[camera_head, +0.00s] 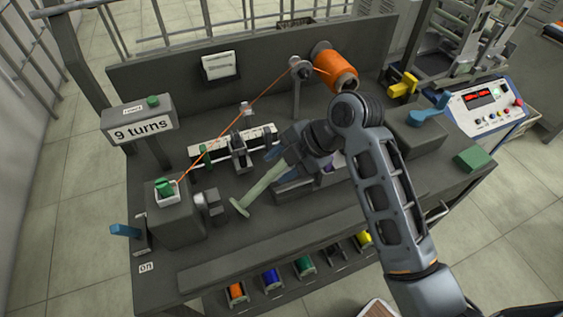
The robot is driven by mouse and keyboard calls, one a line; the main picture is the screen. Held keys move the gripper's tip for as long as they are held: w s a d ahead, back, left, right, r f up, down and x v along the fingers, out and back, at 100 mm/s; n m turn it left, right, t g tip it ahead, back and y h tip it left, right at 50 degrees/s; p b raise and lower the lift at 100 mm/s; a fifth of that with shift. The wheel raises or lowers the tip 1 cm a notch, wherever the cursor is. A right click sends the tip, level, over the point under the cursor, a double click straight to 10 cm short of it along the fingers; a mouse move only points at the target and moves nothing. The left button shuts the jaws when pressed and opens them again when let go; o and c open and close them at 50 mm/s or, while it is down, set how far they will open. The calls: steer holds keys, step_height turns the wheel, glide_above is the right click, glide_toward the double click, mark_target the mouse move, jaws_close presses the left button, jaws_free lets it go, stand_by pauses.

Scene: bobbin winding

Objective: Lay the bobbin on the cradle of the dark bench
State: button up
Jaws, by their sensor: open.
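The bobbin looks like a pale green rod (262,186) with a round flange at its lower left end. It lies slanted over the middle of the dark bench (330,216). My gripper (289,155) is open at the bobbin's upper right end and hides that end. I cannot tell whether the fingers touch it. A grey block (292,188), perhaps the cradle, stands just right of and below the bobbin, partly hidden by my arm. I cannot tell whether the bobbin rests on it.
An orange thread spool (336,70) stands at the back, its thread running to a green clip (165,188) at left. A "9 turns" display (140,127) and a blue lever (125,231) are at left. Coloured spools (270,277) line the front shelf. A control box (487,105) is at right.

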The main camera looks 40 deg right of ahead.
steer(key=v, duration=1.3)
steer(key=shift+w+r+p, duration=0.25)
steer(key=shift+p, duration=0.05)
steer(key=shift+a, duration=0.15)
steer(key=s+a+f+m+t+h, duration=0.35)
steer(key=s+a+f+m, duration=0.25)
steer(key=s+f+m, duration=0.35)
steer(key=s+a+r+m+t, duration=0.1)
steer(key=s+r+m, duration=0.3)
steer(key=s, duration=0.4)
steer(key=s+a+r+m+t, duration=0.2)
steer(key=s+r+m+t, duration=0.2)
steer(key=s, duration=0.4)
steer(key=shift+r+m+h, duration=0.35)
steer(key=shift+r, duration=0.05)
